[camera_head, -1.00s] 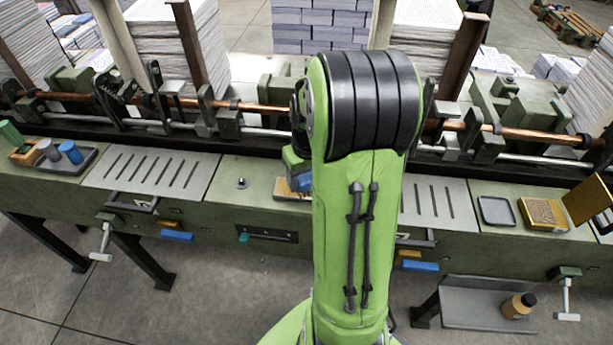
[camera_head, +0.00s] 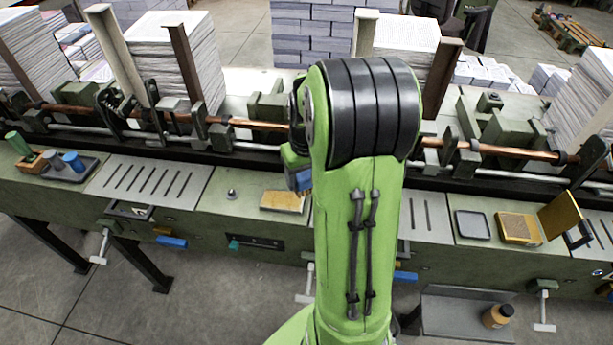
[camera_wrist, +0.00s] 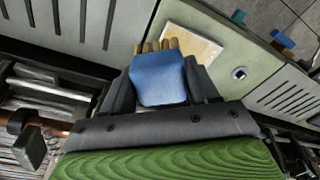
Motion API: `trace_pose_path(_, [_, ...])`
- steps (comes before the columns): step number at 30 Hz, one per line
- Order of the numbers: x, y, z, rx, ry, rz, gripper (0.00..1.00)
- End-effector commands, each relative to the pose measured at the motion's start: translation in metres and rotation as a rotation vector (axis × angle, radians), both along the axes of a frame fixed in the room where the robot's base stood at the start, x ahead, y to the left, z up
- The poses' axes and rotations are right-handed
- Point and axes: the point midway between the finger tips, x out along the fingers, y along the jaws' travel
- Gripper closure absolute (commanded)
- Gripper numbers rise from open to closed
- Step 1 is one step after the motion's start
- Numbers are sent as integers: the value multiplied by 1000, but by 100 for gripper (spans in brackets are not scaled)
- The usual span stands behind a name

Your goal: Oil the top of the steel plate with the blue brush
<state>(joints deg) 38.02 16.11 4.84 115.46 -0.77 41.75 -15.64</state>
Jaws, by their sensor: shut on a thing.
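My gripper (camera_wrist: 160,82) is shut on the blue brush (camera_wrist: 158,78), whose tan bristle end points away from the wrist. In the head view the brush (camera_head: 301,181) shows partly behind my green arm. A small, flat, tan-and-pale plate (camera_wrist: 185,47) lies on the green bench just beyond the bristles. It also shows in the head view (camera_head: 282,202), left of my arm. I cannot tell whether it is steel, or whether the bristles touch it. Slotted grey steel plates (camera_head: 150,182) (camera_head: 428,215) are set into the bench on both sides.
A dark tray (camera_head: 88,168) with blue and grey items is at the left. At the right are a small grey tray (camera_head: 472,225) and an open yellow box (camera_head: 517,229). Copper-coloured rods (camera_head: 262,124) and green clamps run behind. An orange bottle (camera_head: 497,316) stands on a low shelf.

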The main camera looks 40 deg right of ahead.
Motion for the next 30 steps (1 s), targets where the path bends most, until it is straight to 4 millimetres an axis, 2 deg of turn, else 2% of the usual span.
trace_pose_path(1, [1,1,8,0,0,1,74])
trace_pose_path(7, [4,3,22,0,0,3,74])
trace_pose_path(30, [4,3,21,0,0,2,74])
